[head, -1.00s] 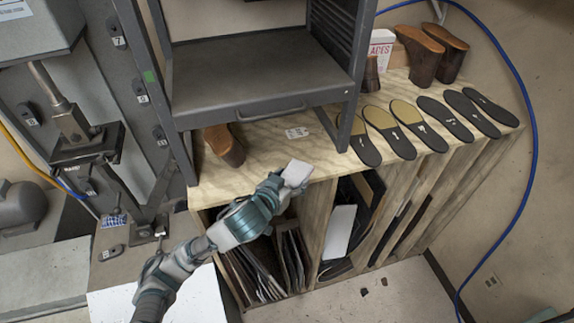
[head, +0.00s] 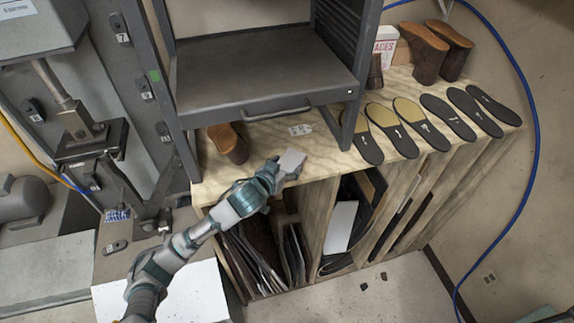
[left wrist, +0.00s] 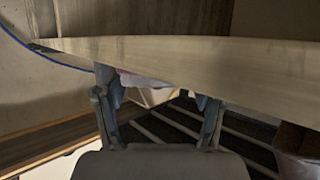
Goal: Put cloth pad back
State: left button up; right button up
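The cloth pad (head: 291,160) is a small, pale pinkish-white block at the end of my left gripper (head: 280,167) in the head view. My left gripper is shut on it and holds it at the front edge of the wooden bench top (head: 330,158). In the left wrist view the two fingers (left wrist: 158,100) stand apart, and a pale strip of the pad (left wrist: 145,82) shows between them, partly hidden by the bench edge (left wrist: 230,62). I cannot tell whether the pad touches the bench. My right gripper is not in view.
A grey metal rack (head: 265,75) stands on the bench. A brown shoe form (head: 228,143) and a small white label (head: 300,130) lie near it. Several insoles (head: 447,117) lie to the right. Open compartments below hold dark sheets (head: 258,262). Bench top around the pad is clear.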

pick_arm(q)
jog(key=shift+o, duration=1.2)
jog(key=shift+a, duration=0.1)
jog(key=shift+d, duration=0.3)
jog(key=shift+s+r, duration=0.2)
jog(key=shift+s, duration=0.1)
jog(key=v, duration=0.5)
jog(key=shift+s+b, duration=0.1)
jog(key=shift+b, duration=0.2)
jog(key=v, duration=0.6)
jog(key=shift+a, duration=0.2)
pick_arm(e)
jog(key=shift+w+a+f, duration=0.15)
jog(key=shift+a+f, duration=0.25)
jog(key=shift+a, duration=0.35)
